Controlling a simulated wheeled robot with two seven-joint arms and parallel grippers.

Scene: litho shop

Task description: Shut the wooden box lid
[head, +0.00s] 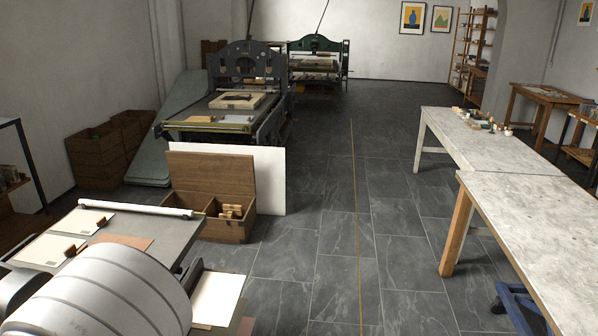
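The wooden box (226,230) stands on the dark tiled floor, left of the middle in the head view, beyond the near work surface. Its brown lid (212,175) is open and stands up at the back edge of the box. The inside shows a divider and several light wooden pieces (232,210) in the right part. The near left part of the box is hidden behind the work surface and a white roll. Neither of my grippers is in view.
A white panel (270,180) stands behind the box. A grey work surface (170,232) with papers, a white roll (134,207) and a large banded cylinder (105,295) fill the lower left. Stone-topped tables (540,215) stand at the right. The central tiled floor (325,230) is clear.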

